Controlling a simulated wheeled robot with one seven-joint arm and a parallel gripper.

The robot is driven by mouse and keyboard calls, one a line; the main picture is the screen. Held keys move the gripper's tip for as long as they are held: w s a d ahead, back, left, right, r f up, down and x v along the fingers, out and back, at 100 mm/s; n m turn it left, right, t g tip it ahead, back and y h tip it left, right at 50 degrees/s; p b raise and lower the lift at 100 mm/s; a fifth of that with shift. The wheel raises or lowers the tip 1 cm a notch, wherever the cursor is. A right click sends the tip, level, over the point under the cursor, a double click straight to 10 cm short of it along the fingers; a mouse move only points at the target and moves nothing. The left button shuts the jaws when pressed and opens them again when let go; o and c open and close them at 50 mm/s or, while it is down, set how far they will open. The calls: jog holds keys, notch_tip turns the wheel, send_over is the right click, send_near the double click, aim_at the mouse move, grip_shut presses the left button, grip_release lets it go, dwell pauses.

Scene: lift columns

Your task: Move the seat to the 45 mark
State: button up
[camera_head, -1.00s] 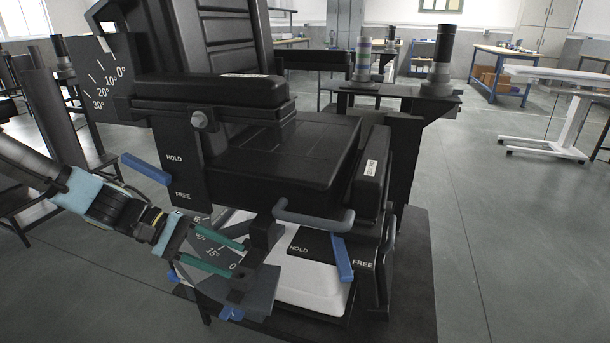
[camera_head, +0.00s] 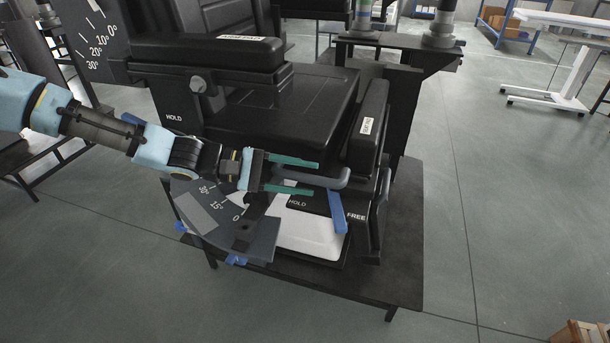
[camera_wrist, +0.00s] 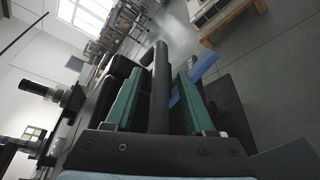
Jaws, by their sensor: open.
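The black seat (camera_head: 285,112) of the chair lies roughly level in the head view. A grey handle bar (camera_head: 333,181) sticks out at its front edge. My gripper (camera_head: 315,178) is open, with its teal fingers on either side of the bar, not closed on it. In the wrist view the bar (camera_wrist: 160,95) runs between the open fingers (camera_wrist: 160,74).
The chair stands on a dark platform (camera_head: 400,270). A backrest scale (camera_head: 92,35) and an armrest (camera_head: 205,58) are above my arm. A side cushion (camera_head: 368,130) stands right of the seat. Open floor lies at right, with a white table (camera_head: 560,60) beyond.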

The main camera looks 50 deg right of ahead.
jog(key=shift+s+d+f, duration=0.1)
jog(key=shift+s+d, duration=0.15)
jog(key=shift+s, duration=0.05)
jog(key=shift+c, duration=0.2)
grip_shut()
dwell(1.1)
